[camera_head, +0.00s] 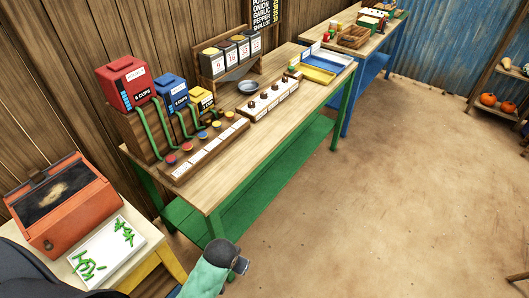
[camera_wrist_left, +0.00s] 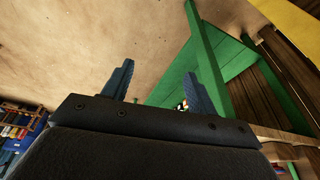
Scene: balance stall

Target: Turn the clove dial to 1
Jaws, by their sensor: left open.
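A wooden block with a white front strip and several dark knobs (camera_head: 263,97) stands on the green-legged table, right of the dispensers. Its labels are too small to read, so I cannot tell which knob is the clove dial or where any points. Black boxes with number cards (camera_head: 230,52) stand on a wooden rack behind it. My left gripper (camera_head: 241,266) is low in front of the table, well away from the knobs. In the left wrist view its two fingers (camera_wrist_left: 158,88) are apart with nothing between them. My right gripper is not in view.
Red, blue and yellow dispensers (camera_head: 126,83) with green levers stand at the table's left. A small bowl (camera_head: 248,87) sits behind the knobs; blue and yellow trays (camera_head: 318,74) lie right. The green table leg (camera_wrist_left: 209,65) is close to my left gripper. Open floor (camera_head: 400,180) lies right.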

